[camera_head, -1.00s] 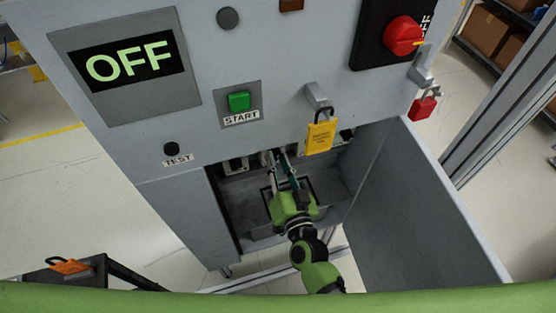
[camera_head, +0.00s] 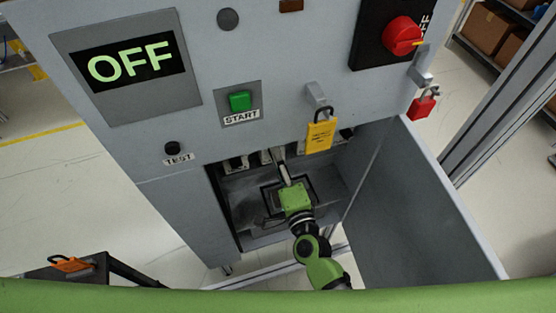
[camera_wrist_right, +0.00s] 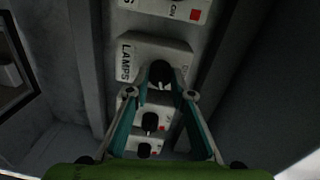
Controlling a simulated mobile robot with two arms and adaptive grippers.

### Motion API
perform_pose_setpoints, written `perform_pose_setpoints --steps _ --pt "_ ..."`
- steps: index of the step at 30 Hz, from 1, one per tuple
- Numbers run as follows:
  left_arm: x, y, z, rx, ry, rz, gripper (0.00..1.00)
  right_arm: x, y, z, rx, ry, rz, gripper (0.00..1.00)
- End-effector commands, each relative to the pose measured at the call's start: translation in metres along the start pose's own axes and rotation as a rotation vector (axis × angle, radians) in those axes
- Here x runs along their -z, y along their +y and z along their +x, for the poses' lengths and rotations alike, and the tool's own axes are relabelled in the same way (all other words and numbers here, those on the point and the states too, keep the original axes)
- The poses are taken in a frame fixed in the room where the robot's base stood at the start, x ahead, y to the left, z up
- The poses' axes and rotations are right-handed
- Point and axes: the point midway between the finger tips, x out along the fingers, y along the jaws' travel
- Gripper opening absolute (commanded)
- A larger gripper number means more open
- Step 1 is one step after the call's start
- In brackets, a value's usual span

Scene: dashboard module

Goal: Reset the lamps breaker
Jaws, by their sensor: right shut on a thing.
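The lamps breaker (camera_wrist_right: 142,50) is a pale block labelled LAMPS in the right wrist view. Its black knob (camera_wrist_right: 160,72) sits between the tips of my right gripper (camera_wrist_right: 160,88), which is shut on it. In the head view my right gripper (camera_head: 281,160) reaches up into the open lower compartment (camera_head: 240,190), to the row of breakers under the panel's edge. The breaker's lettering and knob cannot be made out there. My left gripper is not in view.
More breakers with black knobs (camera_wrist_right: 149,122) line up beside the lamps one. A yellow padlock tag (camera_head: 320,135) hangs just right of my gripper. The open door (camera_head: 420,210) bounds the right side. The panel display (camera_head: 130,67) reads OFF.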

Motion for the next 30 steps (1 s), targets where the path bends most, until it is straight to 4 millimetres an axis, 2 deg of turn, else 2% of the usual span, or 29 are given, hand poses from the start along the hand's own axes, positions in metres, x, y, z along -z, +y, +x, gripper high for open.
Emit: perform_pose_setpoints --steps 6,15,30 --pt "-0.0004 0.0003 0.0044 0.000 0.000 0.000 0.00 0.0010 0.0000 0.0002 0.000 -0.007 0.173 0.00" --pt "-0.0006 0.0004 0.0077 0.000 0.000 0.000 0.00 0.0013 -0.0001 0.0002 -0.003 -0.014 0.329 0.00" --pt "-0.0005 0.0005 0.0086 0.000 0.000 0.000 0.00 0.0014 -0.0006 0.0001 -0.004 -0.017 0.388 0.00"
